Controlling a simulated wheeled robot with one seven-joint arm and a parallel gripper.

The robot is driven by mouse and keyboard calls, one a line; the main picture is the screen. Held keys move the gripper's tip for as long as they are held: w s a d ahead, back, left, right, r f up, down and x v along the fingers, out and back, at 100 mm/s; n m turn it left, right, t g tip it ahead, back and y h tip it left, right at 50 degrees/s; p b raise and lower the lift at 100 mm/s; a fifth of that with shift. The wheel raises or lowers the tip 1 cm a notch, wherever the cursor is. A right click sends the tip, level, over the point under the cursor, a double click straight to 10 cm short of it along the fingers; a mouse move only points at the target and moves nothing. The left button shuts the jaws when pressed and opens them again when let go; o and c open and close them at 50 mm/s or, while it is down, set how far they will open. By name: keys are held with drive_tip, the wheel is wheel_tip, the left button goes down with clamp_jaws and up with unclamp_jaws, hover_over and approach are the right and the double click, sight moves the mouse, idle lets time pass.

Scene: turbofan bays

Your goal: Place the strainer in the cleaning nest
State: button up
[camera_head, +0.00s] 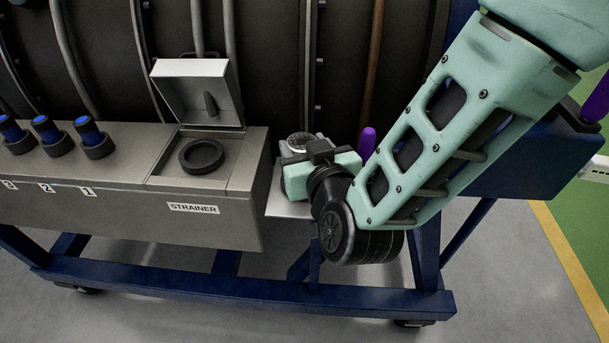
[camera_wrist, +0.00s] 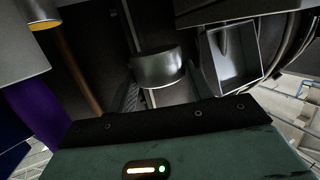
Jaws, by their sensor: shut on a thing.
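The strainer looks like a short silver cylinder (camera_wrist: 158,68) between the two fingers of my gripper (camera_wrist: 160,88) in the wrist view. In the head view, its round, mesh-like top (camera_head: 300,139) shows just beyond my gripper (camera_head: 308,152), right of the STRAINER box (camera_head: 225,226). My gripper is shut on it. The box's lid (camera_head: 198,90) stands open, with a black ring (camera_head: 201,156) around an opening in its top. A pale flat plate (camera_head: 284,206) shows below my gripper. I cannot tell whether this plate is the cleaning nest, or whether the strainer touches it.
Blue-capped plugs (camera_head: 46,130) stand in numbered places at the left. A purple rounded post (camera_head: 367,140) rises close behind my gripper. The dark ribbed engine casing (camera_head: 270,60) fills the back. A blue frame (camera_head: 240,288) runs below.

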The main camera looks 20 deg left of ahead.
drive_tip(key=shift+f, duration=3.5)
drive_tip(key=shift+f+b, duration=0.1)
drive_tip(key=shift+b, duration=0.2)
drive_tip(key=o, duration=1)
drive_tip(key=shift+s+d, duration=0.15)
drive_tip(key=shift+s, duration=0.1)
drive_tip(key=b+v, duration=0.1)
drive_tip(key=v, duration=1)
drive_tip(key=shift+s+d, duration=0.2)
